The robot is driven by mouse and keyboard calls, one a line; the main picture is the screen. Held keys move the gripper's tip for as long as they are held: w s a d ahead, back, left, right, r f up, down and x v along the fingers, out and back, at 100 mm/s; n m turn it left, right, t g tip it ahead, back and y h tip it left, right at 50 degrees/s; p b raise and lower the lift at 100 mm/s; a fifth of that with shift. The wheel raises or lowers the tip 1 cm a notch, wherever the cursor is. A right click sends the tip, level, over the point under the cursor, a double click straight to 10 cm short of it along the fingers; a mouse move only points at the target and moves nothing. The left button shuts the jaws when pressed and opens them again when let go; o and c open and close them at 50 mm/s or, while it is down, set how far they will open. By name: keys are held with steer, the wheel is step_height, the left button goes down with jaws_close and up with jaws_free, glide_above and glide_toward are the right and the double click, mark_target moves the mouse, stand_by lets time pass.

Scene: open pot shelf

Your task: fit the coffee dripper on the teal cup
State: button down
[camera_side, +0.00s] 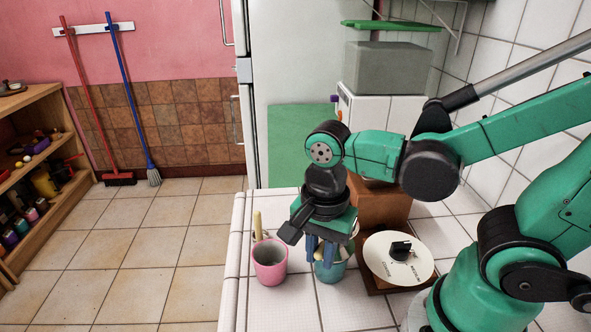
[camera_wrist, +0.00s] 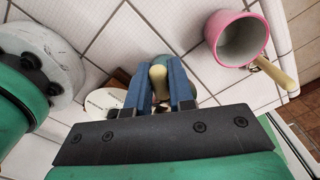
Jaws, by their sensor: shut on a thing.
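My gripper (camera_side: 322,262) points down over the teal cup (camera_side: 331,272), with its blue fingers in front of and above the cup's rim. In the wrist view my gripper (camera_wrist: 159,92) has its two fingers closed around a small cream-olive part, which I take to be the coffee dripper (camera_wrist: 158,73). Most of it is hidden by the fingers, and a strip of teal shows at its far side. I cannot tell whether the dripper touches the cup's rim or is seated in it.
The counter's front is clear.

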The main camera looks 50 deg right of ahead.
steer(key=shift+f, duration=0.55)
stand_by(1.0)
steer(key=c, duration=0.7)
jaws_free()
steer(key=shift+r, duration=0.1)
steer(key=shift+r, duration=3.45)
steer(key=shift+w+d+f+n+t, duration=0.2)
steer(key=shift+w+n+t, duration=0.2)
steer(key=shift+n, duration=0.4)
steer(key=w+d+n+t, duration=0.1)
steer(key=n+t, duration=0.1)
steer(key=n, duration=0.2)
steer(key=w+d+n+t, duration=0.2)
steer(key=n, duration=0.3)
steer(key=w+d+n+t, duration=0.1)
steer(key=w+n+t, duration=0.1)
steer(key=n, duration=0.2)
steer(key=shift+w+d+n, duration=0.1)
steer(key=shift+d+n, duration=0.15)
steer(key=shift+n, duration=0.15)
